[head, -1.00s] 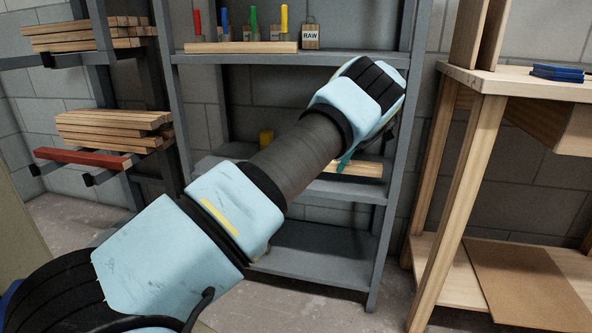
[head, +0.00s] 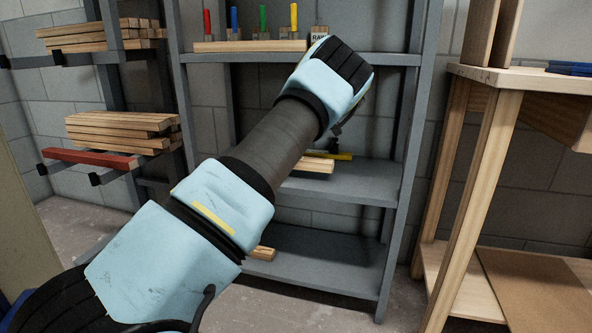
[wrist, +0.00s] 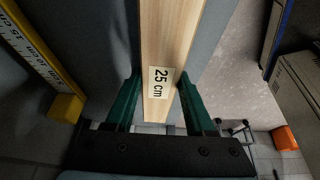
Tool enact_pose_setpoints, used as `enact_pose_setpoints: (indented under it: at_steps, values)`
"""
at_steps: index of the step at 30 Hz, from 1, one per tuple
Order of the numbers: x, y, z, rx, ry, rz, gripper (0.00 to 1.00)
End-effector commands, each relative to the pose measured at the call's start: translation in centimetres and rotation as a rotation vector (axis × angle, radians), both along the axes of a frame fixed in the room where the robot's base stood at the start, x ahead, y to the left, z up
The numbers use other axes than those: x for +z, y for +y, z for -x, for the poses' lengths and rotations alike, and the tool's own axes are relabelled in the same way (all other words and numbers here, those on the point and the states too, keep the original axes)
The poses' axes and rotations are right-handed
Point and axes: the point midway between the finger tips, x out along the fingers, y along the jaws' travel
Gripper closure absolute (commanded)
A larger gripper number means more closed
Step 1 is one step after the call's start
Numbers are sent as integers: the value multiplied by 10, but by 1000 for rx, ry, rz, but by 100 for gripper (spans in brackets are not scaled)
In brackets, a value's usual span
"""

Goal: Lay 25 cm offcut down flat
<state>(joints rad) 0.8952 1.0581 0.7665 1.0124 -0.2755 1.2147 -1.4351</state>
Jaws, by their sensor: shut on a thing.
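In the head view my arm hides most of the gripper, in front of the grey rack. A pale wood piece (head: 318,165) shows at the middle shelf there; whether it is the offcut is unclear.
A yellow measuring bar (wrist: 38,55) with an end block lies left of the offcut. The rack's middle shelf (head: 370,182) has bare room at right. A short wood piece (head: 263,253) lies on the lower shelf. A wooden bench (head: 490,80) stands at right.

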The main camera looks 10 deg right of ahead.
Motion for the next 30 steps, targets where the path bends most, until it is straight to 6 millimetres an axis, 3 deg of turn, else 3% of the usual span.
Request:
enact_pose_setpoints:
  at_steps: [6,16,17,24,30]
  values:
    - [-31,0,1,-1,1,-2,100]
    - [-33,0,1,0,1,0,100]
    - [-34,0,1,-1,1,-1,45]
    - [-34,0,1,0,1,0,18]
    - [-33,-1,1,0,1,0,16]
